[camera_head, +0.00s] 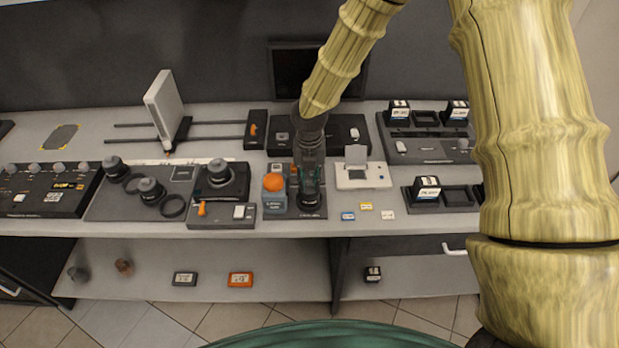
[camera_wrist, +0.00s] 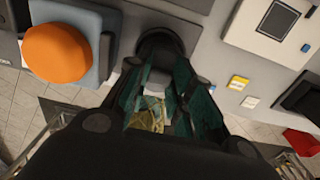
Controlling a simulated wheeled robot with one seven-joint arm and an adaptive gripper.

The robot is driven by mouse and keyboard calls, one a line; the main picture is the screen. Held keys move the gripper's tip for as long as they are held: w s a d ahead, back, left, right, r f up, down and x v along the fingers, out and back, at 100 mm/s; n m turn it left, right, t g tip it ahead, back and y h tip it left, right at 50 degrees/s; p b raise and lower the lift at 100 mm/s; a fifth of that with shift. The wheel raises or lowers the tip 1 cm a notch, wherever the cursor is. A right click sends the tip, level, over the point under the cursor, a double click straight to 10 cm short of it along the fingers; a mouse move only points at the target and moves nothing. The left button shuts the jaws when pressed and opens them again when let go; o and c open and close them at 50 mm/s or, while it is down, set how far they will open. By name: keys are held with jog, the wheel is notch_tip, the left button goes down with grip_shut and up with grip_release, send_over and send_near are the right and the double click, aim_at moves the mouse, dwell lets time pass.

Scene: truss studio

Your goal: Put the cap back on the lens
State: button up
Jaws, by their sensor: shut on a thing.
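My gripper (camera_head: 309,184) points down at a dark stand beside the orange button. In the wrist view, my gripper (camera_wrist: 156,82) has its green-padded fingers closed on a small grey piece (camera_wrist: 158,76), which looks like the grip of the lens cap; the fingers hide most of it. A dark round lens (camera_head: 311,201) sits right below the fingertips. Its dark round edge also shows in the wrist view (camera_wrist: 160,41). I cannot tell whether the cap touches the lens or is seated level on it.
An orange button (camera_head: 274,182) on a grey-blue box stands close on the left. A white device (camera_head: 361,175) and small coloured cards (camera_head: 366,206) lie on the right. A mat (camera_head: 105,207) with dark round lens pieces (camera_head: 150,188) is farther left. The bench's front edge is near.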

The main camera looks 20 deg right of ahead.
jog(key=o, duration=1.3)
jog(key=shift+r, duration=0.1)
jog(key=shift+r+p, duration=2.05)
jog(key=shift+r, duration=0.2)
jog(key=shift+r+p, duration=0.35)
jog(key=shift+r, duration=0.8)
grip_shut()
